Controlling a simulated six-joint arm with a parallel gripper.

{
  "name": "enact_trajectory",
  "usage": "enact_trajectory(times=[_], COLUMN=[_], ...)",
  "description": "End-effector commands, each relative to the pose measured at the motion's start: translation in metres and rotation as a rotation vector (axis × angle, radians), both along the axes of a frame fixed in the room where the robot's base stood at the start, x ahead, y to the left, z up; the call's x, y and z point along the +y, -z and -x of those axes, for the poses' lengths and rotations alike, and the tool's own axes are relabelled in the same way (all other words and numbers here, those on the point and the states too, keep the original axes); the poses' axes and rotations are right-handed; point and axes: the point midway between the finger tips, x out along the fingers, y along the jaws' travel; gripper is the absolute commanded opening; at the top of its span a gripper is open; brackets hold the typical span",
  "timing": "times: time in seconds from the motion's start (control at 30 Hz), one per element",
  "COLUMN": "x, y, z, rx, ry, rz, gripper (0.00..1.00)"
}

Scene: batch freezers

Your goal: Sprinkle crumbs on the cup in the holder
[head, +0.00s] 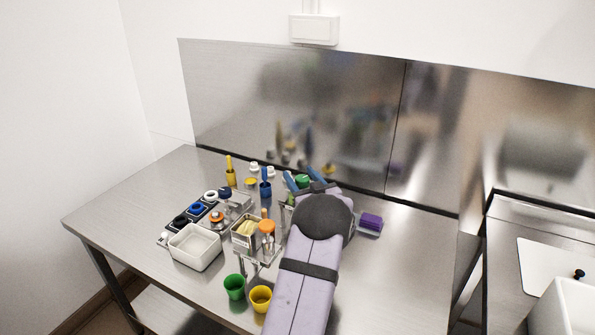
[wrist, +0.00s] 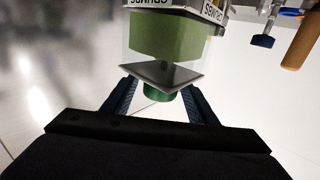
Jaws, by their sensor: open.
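In the wrist view a clear square container with green contents (wrist: 165,38) hangs at the top, with upside-down, cut-off lettering above it. A dark square plate (wrist: 158,73) and a round green cap (wrist: 160,92) are at its near end. My gripper (wrist: 158,84) is open, its two blue fingers on either side of the cap; I cannot tell whether they touch it. In the head view the green cap (head: 302,180) shows between the fingers of my gripper (head: 304,182), and my arm hides most of the container. A green cup (head: 234,286) and a yellow cup (head: 261,298) stand at the table's front.
A metal stand (head: 262,256) with an orange-topped item (head: 267,228) is left of my arm. A white bin (head: 195,247), a yellow pot (head: 231,178), a blue pot (head: 265,188) and several small jars crowd the left. A purple block (head: 371,222) lies right; table beyond it is clear.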

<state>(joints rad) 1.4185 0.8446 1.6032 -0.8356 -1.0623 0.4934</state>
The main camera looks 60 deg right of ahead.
Motion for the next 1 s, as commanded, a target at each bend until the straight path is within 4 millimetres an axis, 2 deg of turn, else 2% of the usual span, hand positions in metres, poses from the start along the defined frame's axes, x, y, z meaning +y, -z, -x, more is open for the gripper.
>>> enact_trajectory(times=[0.2, 0.6, 0.63, 0.7, 0.8, 1.0], x=[-0.012, -0.015, -0.015, -0.015, -0.015, -0.015], y=[0.000, 0.000, 0.000, 0.000, 0.000, 0.000], z=[-0.014, -0.017, -0.017, -0.017, -0.017, -0.017], rx=[0.000, 0.000, 0.000, 0.000, -0.001, -0.001], ry=[-0.001, 0.000, 0.000, 0.000, 0.000, -0.015], rz=[-0.001, -0.001, -0.001, -0.001, -0.001, 0.001], gripper=[0.53, 0.53, 0.48, 0.31, 0.11, 0.12])
